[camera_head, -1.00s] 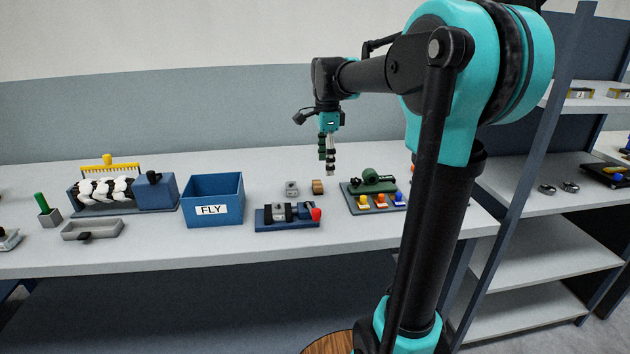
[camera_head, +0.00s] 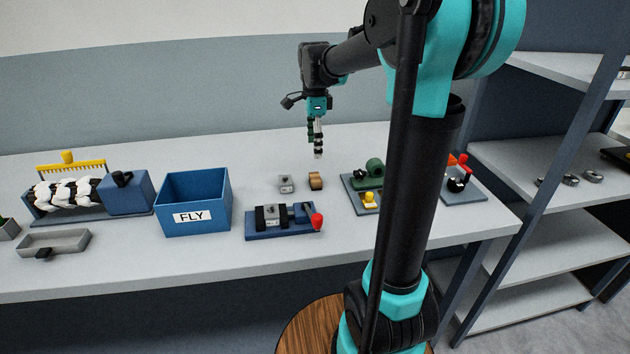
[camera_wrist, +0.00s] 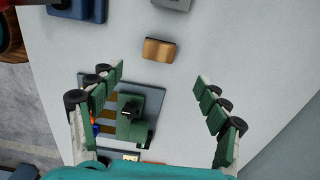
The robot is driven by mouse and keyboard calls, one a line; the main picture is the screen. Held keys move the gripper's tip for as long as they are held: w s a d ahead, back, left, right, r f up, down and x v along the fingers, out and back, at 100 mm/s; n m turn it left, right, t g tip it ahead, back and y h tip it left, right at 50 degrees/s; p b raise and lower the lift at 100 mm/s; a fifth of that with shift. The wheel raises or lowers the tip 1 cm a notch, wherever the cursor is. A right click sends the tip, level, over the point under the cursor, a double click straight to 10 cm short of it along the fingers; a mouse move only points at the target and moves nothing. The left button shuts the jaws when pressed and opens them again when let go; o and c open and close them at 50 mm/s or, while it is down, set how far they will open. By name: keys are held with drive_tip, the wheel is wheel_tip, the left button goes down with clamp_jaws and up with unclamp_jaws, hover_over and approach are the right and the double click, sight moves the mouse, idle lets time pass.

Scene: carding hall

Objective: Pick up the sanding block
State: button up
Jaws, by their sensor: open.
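The sanding block (camera_head: 316,181) looks like a small tan-brown block lying on the grey bench. It also shows near the top middle of the wrist view (camera_wrist: 160,49), with a darker lower side. My gripper (camera_head: 318,152) is in the air above and apart from it. In the wrist view my gripper (camera_wrist: 160,76) has its green-padded fingers spread wide, with nothing between the tips. The block lies just beyond the fingertips in that view.
A small grey metal block (camera_head: 286,184) lies left of the sanding block. A blue clamp fixture (camera_head: 283,232) with a red knob stands in front. A green machine on a plate (camera_head: 368,176) is to the right. A blue FLY bin (camera_head: 193,205) stands left.

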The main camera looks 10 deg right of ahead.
sight(315, 176)
wheel_tip(315, 176, down, 12)
drive_tip(key=shift+s+d+r, duration=0.1)
drive_tip(key=c, duration=1.2)
drive_tip(key=shift+c, duration=0.2)
wheel_tip(315, 176, up, 20)
idle(0.4)
